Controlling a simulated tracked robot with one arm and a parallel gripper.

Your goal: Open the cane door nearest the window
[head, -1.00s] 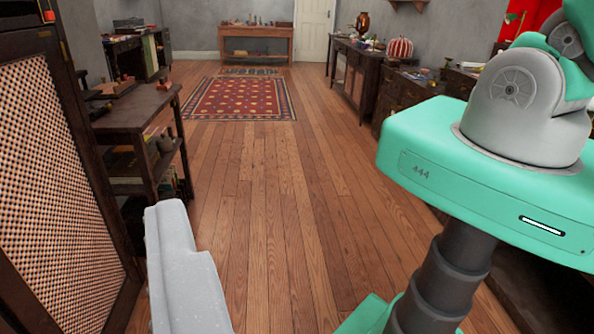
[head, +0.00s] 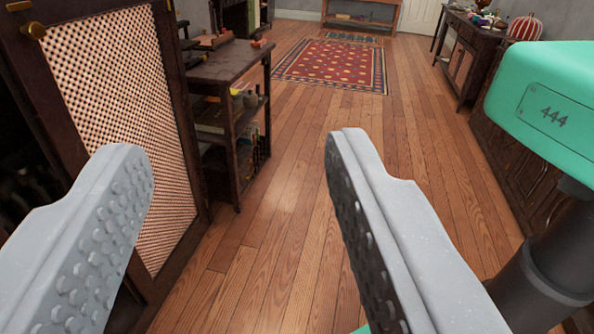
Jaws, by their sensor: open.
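A cane door (head: 125,100) with a dark wooden frame and a pale woven panel stands at the left. A brass knob (head: 33,30) sits on the frame near its upper left. My gripper (head: 238,155) is open and empty, with its two grey studded fingers wide apart. The left finger overlaps the lower part of the cane door in the picture; I cannot tell whether they touch. The right finger is over the floor. The space left of the panel, below the knob, is dark, with dim shapes in it. No window is in view.
A dark side table (head: 225,65) with shelves and small items stands just beyond the door. A red patterned rug (head: 335,65) lies farther back. Dark cabinets (head: 525,165) line the right side. The wooden floor (head: 285,200) between is clear.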

